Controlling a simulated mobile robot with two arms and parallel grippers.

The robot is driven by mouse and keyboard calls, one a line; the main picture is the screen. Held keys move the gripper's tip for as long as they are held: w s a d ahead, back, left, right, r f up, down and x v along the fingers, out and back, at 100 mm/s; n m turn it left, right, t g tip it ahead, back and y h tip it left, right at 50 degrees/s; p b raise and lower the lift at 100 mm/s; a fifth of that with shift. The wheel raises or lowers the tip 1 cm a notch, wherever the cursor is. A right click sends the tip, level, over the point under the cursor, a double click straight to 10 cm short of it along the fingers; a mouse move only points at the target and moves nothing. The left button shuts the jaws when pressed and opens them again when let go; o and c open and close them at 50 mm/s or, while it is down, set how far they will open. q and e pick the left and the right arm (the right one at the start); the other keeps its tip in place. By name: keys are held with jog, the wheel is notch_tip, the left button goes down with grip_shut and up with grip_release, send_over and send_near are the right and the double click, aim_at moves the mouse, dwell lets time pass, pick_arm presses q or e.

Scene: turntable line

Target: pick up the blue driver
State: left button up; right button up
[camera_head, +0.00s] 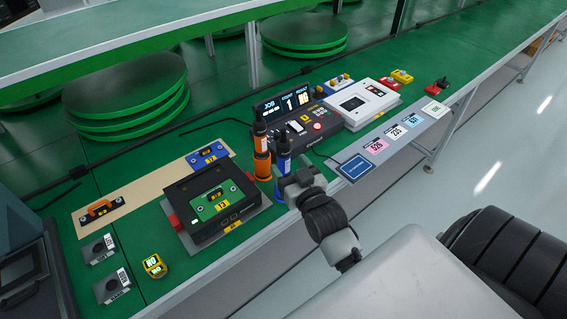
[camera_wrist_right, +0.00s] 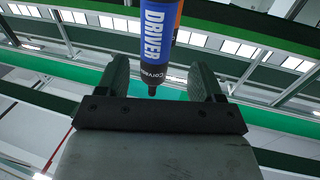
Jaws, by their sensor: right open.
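The blue driver (camera_head: 284,162) stands upright near the table's front edge, right of the orange driver (camera_head: 261,160). My right gripper (camera_head: 296,182) is open, close in front of the blue driver, and partly covers its lower part. In the right wrist view the blue driver (camera_wrist_right: 158,38), lettered DRIVER, shows with its dark narrow end in line with the gap between the open fingers of my right gripper (camera_wrist_right: 162,78). I cannot tell how deep between the fingers it is. A strip of orange shows behind it. My left gripper is not in view.
A black fixture with a green board (camera_head: 214,202) lies left of the drivers. A control box with displays (camera_head: 290,106) and a white box (camera_head: 357,102) stand behind to the right. A blue card (camera_head: 356,167) lies on the table edge. A yellow device (camera_head: 154,265) sits front left.

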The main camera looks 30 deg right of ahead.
aim_at(287, 158)
jog(key=shift+w+d, duration=0.15)
jog(key=shift+w, duration=0.65)
jog(key=shift+w+d+r, duration=0.1)
jog(key=shift+w+r, duration=0.05)
jog(key=shift+w, duration=0.2)
jog(key=w, duration=0.1)
jog(key=w+d+p, duration=0.1)
jog(key=w, duration=0.1)
jog(key=shift+w, duration=0.65)
jog(key=shift+s, duration=0.1)
jog(key=c, duration=1.2)
grip_shut()
